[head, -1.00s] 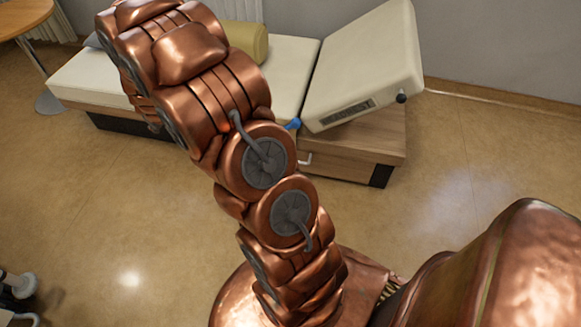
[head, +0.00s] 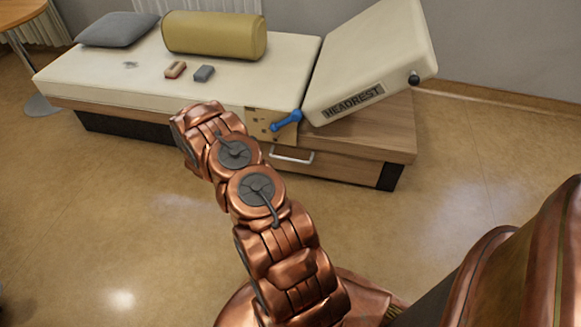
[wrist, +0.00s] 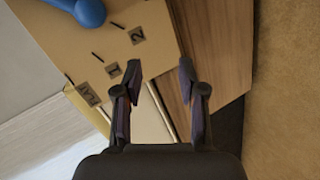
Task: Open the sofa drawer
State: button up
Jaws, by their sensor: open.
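The sofa (head: 110,75) is a low cream couch on a wooden base. Its drawer (head: 340,166) is in the base below the raised headrest and looks shut, with a pale bar handle (head: 292,157) on its front. A blue lever (head: 287,121) sits on a tan plate (head: 256,127) above the handle; it also shows in the wrist view (wrist: 88,10). In the wrist view my gripper (wrist: 159,72) is open, its fingers in front of the labelled plate and wood front. In the head view my arm hides the gripper.
The headrest (head: 372,55) is tilted up at the right. A yellow bolster (head: 213,36), a grey pillow (head: 117,29), a reddish block (head: 175,70) and a grey block (head: 204,73) lie on the couch. The floor (head: 440,215) in front is clear.

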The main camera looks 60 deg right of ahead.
aim_at(290, 160)
jog(key=s+d+f+g+h+b, duration=0.3)
jog(key=s+d+f+g+b, duration=0.1)
jog(key=s+f, duration=0.7)
jog(key=shift+n, duration=0.3)
jog(key=shift+s+d+f+b, duration=0.15)
jog(key=shift+d+b, duration=0.35)
jog(key=shift+d, duration=0.75)
jog(key=shift+s+d+f+b, duration=0.15)
jog(key=shift+d+b, duration=0.3)
jog(key=shift+d, duration=0.8)
jog(key=shift+s+d+f+b, duration=0.15)
jog(key=shift+d+b, duration=0.35)
jog(key=shift+d, duration=0.75)
jog(key=shift+c, duration=0.2)
grip_shut()
